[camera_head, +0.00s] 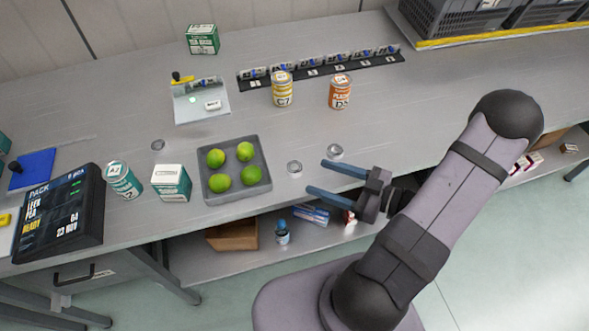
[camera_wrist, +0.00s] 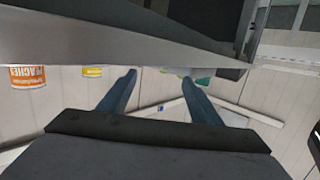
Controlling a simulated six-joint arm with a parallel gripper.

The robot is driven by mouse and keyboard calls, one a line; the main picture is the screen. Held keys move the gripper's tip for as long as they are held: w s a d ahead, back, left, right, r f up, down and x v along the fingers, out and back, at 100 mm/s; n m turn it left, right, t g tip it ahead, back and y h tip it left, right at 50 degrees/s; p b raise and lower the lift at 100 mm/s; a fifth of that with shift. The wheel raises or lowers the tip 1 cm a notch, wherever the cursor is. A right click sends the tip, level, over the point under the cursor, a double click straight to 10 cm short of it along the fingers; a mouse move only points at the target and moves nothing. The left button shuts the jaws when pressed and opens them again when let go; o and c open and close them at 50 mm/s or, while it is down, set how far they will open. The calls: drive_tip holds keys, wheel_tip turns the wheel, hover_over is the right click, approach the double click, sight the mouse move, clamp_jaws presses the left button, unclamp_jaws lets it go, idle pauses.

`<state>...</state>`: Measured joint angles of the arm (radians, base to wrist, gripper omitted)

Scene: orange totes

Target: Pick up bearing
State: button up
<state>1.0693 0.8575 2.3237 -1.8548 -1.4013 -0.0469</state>
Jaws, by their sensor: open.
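Three small metal rings that look like bearings lie flat on the grey bench: one bearing (camera_head: 335,150) just beyond my upper fingertip, one bearing (camera_head: 294,167) just left of my fingertips, and one bearing (camera_head: 158,145) farther left. My gripper (camera_head: 316,176) is open and empty, with its blue fingers pointing left near the bench's front edge. Its height above the bench is hard to tell. In the wrist view the two fingers (camera_wrist: 159,77) are spread with nothing between them, and I make out no bearing there.
A grey tray (camera_head: 207,189) with several limes stands left of the gripper. An orange can (camera_head: 340,93) and a yellow can (camera_head: 282,90) stand behind, before a black rack (camera_head: 320,70). A green-white box (camera_head: 171,183) and teal can (camera_head: 123,181) stand farther left.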

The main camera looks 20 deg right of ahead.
sight(299, 169)
drive_tip(key=shift+p+x, duration=0.65)
drive_tip(key=shift+x, duration=1)
drive_tip(key=shift+p+x, duration=0.55)
drive_tip(key=shift+x, duration=1.4)
drive_tip(key=shift+w+d, duration=0.1)
drive_tip(key=c, duration=1.2)
drive_tip(key=shift+r, duration=0.2)
drive_tip(key=shift+r, duration=4.8)
